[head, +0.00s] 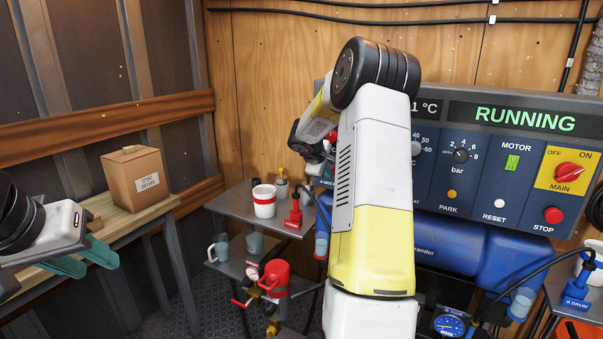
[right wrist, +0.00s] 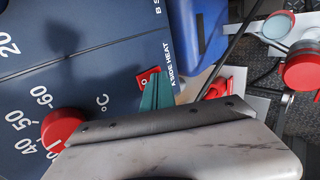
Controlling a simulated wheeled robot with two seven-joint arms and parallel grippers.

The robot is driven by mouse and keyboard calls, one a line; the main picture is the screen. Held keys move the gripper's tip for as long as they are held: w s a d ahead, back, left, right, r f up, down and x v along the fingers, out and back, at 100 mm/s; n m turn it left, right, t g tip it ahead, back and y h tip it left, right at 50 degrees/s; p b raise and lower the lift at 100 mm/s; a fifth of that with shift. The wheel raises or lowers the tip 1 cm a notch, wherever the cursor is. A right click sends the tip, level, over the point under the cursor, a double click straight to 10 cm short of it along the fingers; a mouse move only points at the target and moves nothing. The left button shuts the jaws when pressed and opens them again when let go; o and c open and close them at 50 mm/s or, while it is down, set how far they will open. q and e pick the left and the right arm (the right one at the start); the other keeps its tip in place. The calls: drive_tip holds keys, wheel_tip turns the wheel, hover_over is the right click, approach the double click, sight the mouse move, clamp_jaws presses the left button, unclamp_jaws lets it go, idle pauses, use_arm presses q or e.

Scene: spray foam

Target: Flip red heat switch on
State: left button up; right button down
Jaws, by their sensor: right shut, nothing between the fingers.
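The red heat switch (right wrist: 146,79) shows in the right wrist view as a small red plate beside the "A SIDE HEAT" label on the dark blue panel. My right gripper (right wrist: 157,90) is shut and empty, its teal fingers in front of the panel and partly covering the switch. I cannot tell whether they touch it or which way its lever points. In the head view my right arm hides the switch. My left gripper (head: 101,267) is open and empty at the far left.
The control panel (head: 480,146) reads RUNNING and carries a red MAIN knob (head: 569,170) and a red STOP button (head: 553,215). A red dial knob (right wrist: 62,128) is near my right gripper. A shelf (head: 236,205) holds a cup and bottles. A cardboard box (head: 137,178) stands left.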

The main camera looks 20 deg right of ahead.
drive_tip(key=shift+w+d+f, duration=0.1)
drive_tip(key=shift+d, duration=0.1)
idle(0.5)
drive_tip(key=shift+r, duration=0.2)
drive_tip(key=shift+r, duration=0.65)
